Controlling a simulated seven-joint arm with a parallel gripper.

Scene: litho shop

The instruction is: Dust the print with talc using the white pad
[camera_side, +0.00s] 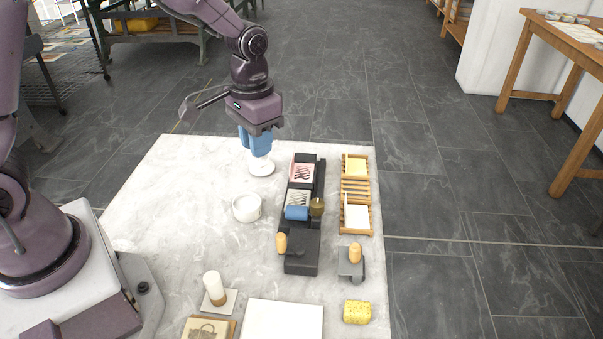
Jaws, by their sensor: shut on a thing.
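My gripper (257,148), with blue fingers, is at the far part of the marble table, shut on the white pad (261,167). The pad hangs below the fingers, close to the table top; I cannot tell whether it touches it. A small round white dish (246,208), probably the talc, stands nearer the camera and slightly left of the pad. Right of the pad, a black press bed holds a pinkish plate with a dark print (302,172) and a pale plate with dark marks (297,199). Which one is the print meant is unclear.
A blue roller (297,213) lies by the pale plate. Right are a wooden rack (355,187) and a grey tool with a wooden knob (352,262). In front are a yellow sponge (357,312), a white slab (283,320) and a white cylinder (214,286). The table's left middle is clear.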

